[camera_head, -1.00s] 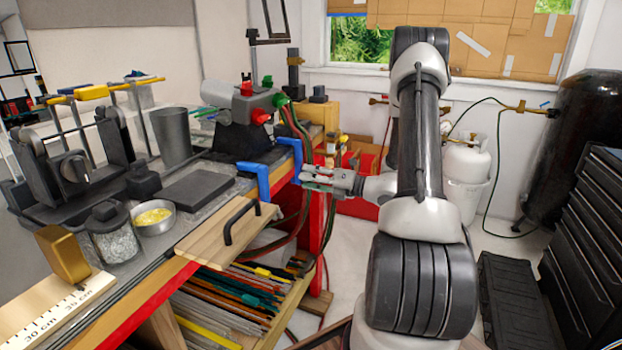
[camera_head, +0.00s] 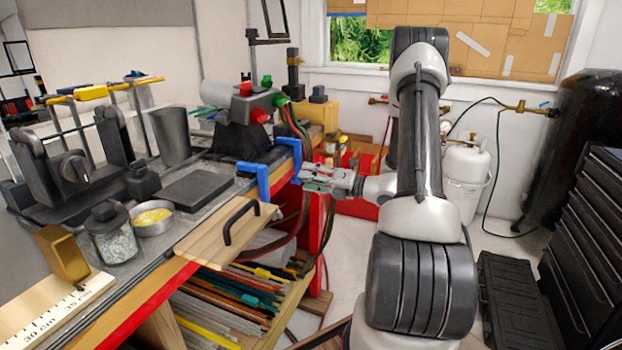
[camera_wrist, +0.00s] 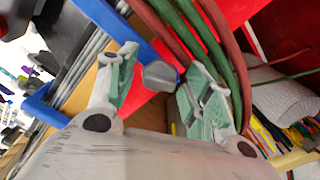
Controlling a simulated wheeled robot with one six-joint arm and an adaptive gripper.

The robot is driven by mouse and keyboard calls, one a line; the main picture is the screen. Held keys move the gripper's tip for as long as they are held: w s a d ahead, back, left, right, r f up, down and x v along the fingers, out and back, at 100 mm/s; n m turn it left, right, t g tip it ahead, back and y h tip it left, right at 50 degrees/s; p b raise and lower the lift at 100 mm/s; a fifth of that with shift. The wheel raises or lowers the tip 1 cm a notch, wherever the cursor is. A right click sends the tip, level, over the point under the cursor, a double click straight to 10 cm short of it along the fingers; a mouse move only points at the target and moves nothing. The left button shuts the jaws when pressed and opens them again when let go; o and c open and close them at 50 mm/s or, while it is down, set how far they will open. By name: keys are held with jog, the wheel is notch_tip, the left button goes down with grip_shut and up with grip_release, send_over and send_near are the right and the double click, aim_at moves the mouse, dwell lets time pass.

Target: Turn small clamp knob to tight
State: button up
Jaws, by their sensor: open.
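The blue clamp (camera_head: 263,182) is fixed at the right edge of the workbench. It also shows in the wrist view as a blue bar (camera_wrist: 150,42). In the wrist view the small grey faceted clamp knob (camera_wrist: 160,75) sits between my two fingers. My gripper (camera_head: 312,178) is beside the clamp, on its right in the head view. Its green-padded fingers (camera_wrist: 166,82) are open, one on each side of the knob, with gaps visible. I cannot tell the knob's depth relative to the fingertips. The knob cannot be made out in the head view.
Red and green hoses (camera_wrist: 215,50) run close behind my right finger. A grey torch with red and green knobs (camera_head: 252,108) stands above the clamp. A wooden board with a black handle (camera_head: 205,240) lies at the bench edge, above a shelf of coloured rods (camera_head: 235,290).

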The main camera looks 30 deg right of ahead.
jog(key=shift+s+d, duration=0.1)
jog(key=v, duration=1.1)
jog(key=shift+s+d, duration=0.25)
jog(key=shift+s, duration=0.05)
